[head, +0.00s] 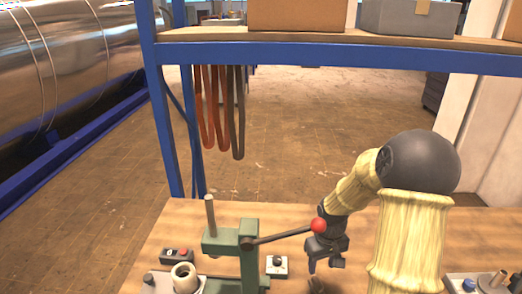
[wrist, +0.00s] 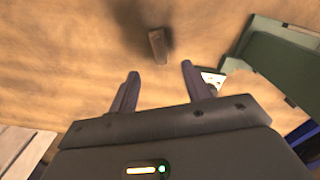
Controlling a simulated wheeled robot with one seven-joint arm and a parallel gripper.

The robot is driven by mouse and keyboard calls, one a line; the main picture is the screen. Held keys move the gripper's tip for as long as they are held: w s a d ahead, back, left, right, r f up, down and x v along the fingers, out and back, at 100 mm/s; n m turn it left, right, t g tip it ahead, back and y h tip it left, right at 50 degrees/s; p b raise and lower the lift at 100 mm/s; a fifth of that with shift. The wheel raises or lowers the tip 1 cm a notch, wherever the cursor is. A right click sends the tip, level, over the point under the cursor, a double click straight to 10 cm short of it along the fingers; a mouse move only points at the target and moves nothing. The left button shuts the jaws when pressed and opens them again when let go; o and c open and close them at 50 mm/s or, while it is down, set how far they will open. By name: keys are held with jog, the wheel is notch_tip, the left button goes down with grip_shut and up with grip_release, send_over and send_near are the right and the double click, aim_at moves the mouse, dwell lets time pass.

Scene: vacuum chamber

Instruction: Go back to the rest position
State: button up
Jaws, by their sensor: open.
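My gripper (head: 325,264) is low over the wooden workbench (head: 180,222), just right of a green lever press. In the wrist view its two fingers (wrist: 161,70) stand apart with nothing between them. A small dark brownish block (wrist: 158,46) lies on the bench beyond the fingertips, apart from them. My arm, in a pale yellow sleeve with a dark elbow, reaches in from the right in the head view.
The green press (head: 249,250) has a lever with a red knob (head: 318,225) close beside my wrist in the picture. A red-and-grey button box (head: 177,254) and a small switch plate (head: 277,268) sit nearby. A blue-framed shelf (head: 300,50) with boxes stands behind.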

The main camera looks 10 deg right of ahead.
jog(key=s+r+m+t+b, duration=0.25)
jog(key=s+m, duration=0.25)
jog(key=s, duration=0.3)
jog(key=s+a+r+n+p, duration=0.2)
jog(key=a+r, duration=0.3)
jog(key=a, duration=0.4)
jog(key=shift+s+a+r+n+p, duration=0.15)
jog(key=shift+s+r+n+p, duration=0.2)
jog(key=shift+s+n, duration=0.2)
